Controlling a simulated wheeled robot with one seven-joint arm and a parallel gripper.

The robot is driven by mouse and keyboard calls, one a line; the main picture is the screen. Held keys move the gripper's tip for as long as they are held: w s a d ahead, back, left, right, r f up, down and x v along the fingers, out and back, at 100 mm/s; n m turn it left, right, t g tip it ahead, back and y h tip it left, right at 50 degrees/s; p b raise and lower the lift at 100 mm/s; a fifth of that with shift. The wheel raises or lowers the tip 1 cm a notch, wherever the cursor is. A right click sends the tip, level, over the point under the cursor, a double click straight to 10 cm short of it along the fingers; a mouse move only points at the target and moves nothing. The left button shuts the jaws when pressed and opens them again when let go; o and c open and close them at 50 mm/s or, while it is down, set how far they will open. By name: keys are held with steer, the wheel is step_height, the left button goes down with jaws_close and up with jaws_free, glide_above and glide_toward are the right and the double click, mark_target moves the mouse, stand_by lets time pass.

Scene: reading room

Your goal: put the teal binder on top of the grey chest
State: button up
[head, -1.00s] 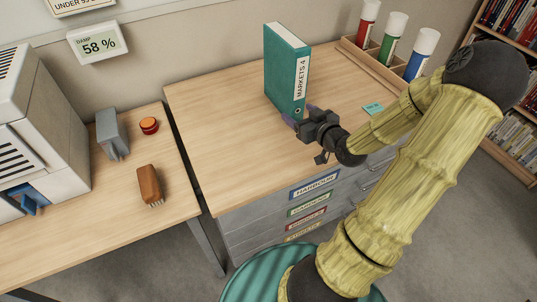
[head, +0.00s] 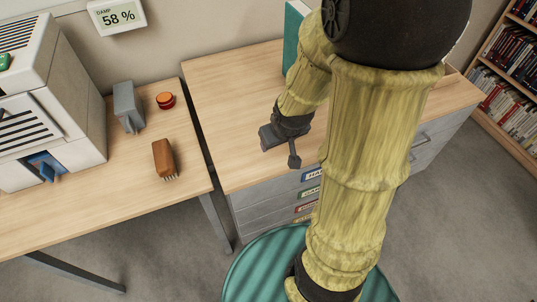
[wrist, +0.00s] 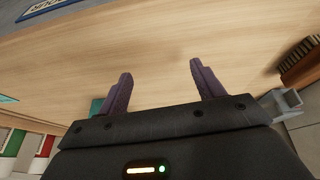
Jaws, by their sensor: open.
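The teal binder (head: 292,42) stands upright on the wooden top of the grey chest (head: 235,85), toward the back. My arm hides most of the binder in the head view. My gripper (wrist: 162,88) is open and empty in the wrist view, with bare wood between its two purple fingers. A small teal patch beside the left finger in the wrist view may be the binder.
A desk on the left holds a grey upright object (head: 128,105), a red-orange button (head: 165,100), a brown brush (head: 164,158) and a white machine (head: 50,110). A gap separates desk and chest. A bookshelf (head: 510,60) stands at the right. The chest top's left part is clear.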

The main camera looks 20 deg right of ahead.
steer(key=s+a, duration=0.1)
steer(key=s+a+r+g, duration=0.1)
steer(key=s+a, duration=0.1)
steer(key=s+a+r+g, duration=0.1)
steer(key=s+a, duration=0.1)
steer(key=shift+s+r+m, duration=0.2)
steer(key=shift+s+m, duration=0.05)
steer(key=shift+m, duration=0.15)
steer(key=w+p+v, duration=0.2)
steer(key=p+v, duration=0.6)
steer(key=w+r+p+v, duration=0.1)
steer(key=w+p+v, duration=0.1)
steer(key=p+v, duration=0.7)
steer(key=shift+d+p, duration=0.25)
steer(key=shift+p, duration=0.05)
steer(key=shift+s, duration=0.1)
